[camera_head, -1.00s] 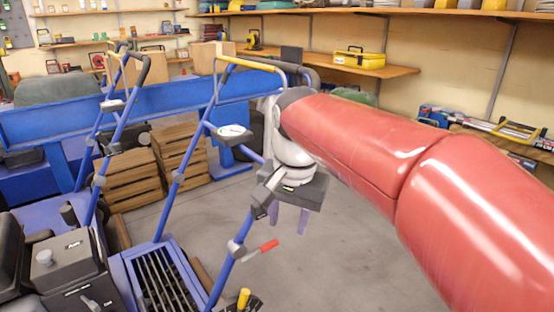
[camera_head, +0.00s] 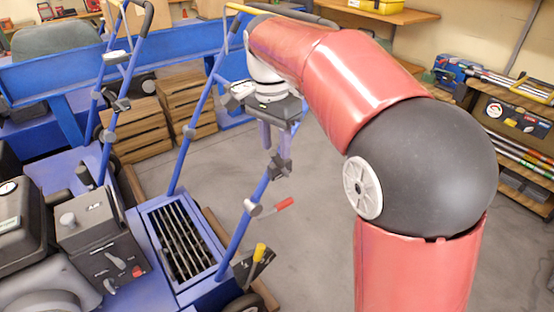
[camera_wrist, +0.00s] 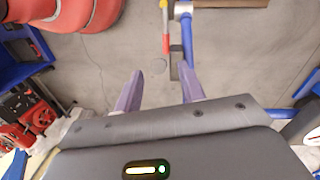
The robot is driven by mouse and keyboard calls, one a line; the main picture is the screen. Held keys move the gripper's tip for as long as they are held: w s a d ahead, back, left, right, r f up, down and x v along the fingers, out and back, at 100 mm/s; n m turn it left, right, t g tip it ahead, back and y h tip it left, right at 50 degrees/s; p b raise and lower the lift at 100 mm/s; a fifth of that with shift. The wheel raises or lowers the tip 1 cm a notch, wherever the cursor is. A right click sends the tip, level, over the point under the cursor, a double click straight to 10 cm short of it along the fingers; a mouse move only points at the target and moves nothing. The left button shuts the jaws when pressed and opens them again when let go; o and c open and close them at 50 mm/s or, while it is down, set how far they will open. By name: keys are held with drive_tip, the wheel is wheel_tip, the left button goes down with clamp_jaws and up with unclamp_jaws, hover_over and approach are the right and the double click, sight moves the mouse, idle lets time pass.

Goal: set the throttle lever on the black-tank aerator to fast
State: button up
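The nearest aerator has a blue frame (camera_head: 140,235) and a black tank (camera_head: 15,215) at the left edge in the head view. A red-tipped lever (camera_head: 284,204) sticks out from its right handle tube (camera_head: 236,243), and a yellow-tipped lever (camera_head: 259,253) stands lower down. Which one is the throttle lever I cannot tell; no fast marking is readable. My gripper (camera_head: 277,146) is above the red-tipped lever, near a dark clamp on the tube. In the wrist view my gripper (camera_wrist: 160,88) is open with nothing between its fingers.
Wooden crates (camera_head: 137,130) and a blue bench-like frame (camera_head: 180,70) stand behind the aerator. A second set of blue handles (camera_head: 110,75) rises at the left. Shelving with tools (camera_head: 515,120) is at the right. The floor (camera_head: 310,240) right of the handle is bare.

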sight(277, 159)
drive_tip(key=shift+s+d+f+b, duration=0.15)
drive_tip(key=shift+f+b, duration=0.15)
drive_tip(key=shift+f, duration=2.05)
drive_tip(key=shift+c, duration=0.3)
clamp_jaws()
